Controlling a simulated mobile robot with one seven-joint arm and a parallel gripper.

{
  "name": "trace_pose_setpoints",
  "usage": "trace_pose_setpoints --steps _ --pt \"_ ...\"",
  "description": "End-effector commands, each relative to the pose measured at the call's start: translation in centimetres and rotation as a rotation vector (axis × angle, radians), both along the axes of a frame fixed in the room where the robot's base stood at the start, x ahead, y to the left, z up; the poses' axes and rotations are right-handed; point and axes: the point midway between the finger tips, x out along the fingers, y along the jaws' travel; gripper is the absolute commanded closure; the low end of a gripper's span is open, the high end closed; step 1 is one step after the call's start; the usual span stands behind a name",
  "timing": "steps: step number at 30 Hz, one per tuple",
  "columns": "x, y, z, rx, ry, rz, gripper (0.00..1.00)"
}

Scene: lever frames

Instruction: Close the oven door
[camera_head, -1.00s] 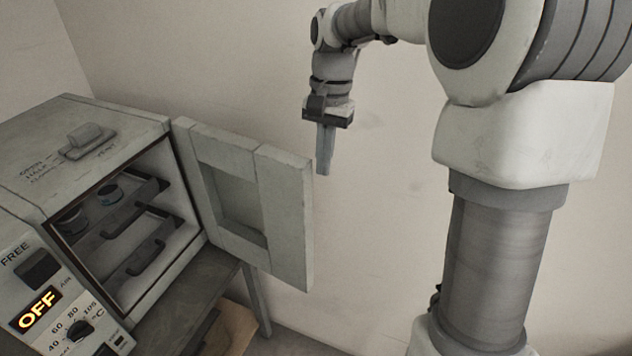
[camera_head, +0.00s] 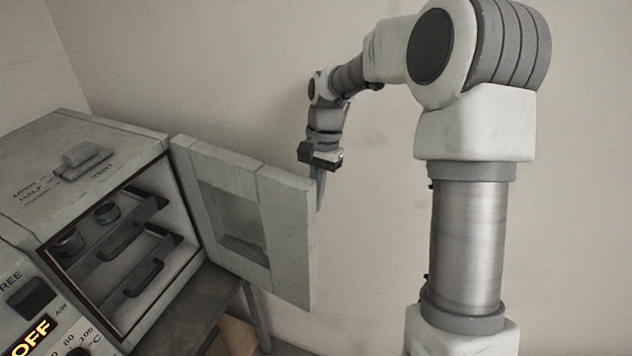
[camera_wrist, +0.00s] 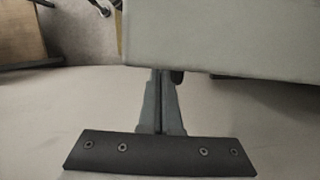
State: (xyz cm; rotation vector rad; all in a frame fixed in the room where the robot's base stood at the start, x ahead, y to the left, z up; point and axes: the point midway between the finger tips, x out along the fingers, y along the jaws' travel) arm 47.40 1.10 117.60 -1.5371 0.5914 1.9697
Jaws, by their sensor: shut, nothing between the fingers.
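The oven (camera_head: 110,145) stands at the left in the head view, a grey box with an open front and dark racks inside. Its door (camera_head: 285,240) is swung wide open to the right, hinged at the oven's right front edge. My gripper (camera_head: 320,205) is shut and empty, pointing down at the door's outer right edge. The door partly hides its fingertips in the head view. In the wrist view, my gripper (camera_wrist: 161,78) reaches up to the lower edge of the door (camera_wrist: 225,35), whose pale surface covers its tips. I cannot tell whether they touch.
Small dark jars (camera_head: 107,212) stand on the upper rack. The control panel (camera_head: 30,315) reads OFF. The oven rests on a dark table (camera_head: 185,310). A plain wall (camera_head: 230,60) stands behind the door and my arm.

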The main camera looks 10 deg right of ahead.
Motion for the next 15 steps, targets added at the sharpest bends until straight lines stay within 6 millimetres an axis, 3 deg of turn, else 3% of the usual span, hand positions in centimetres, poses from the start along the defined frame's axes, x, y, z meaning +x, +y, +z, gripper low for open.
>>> trace_pose_setpoints --steps 6,15 --pt "-0.6 0.5 -2.9 0.001 0.002 0.001 1.00" --pt "-0.7 0.7 -3.8 0.000 -0.001 0.001 1.00"
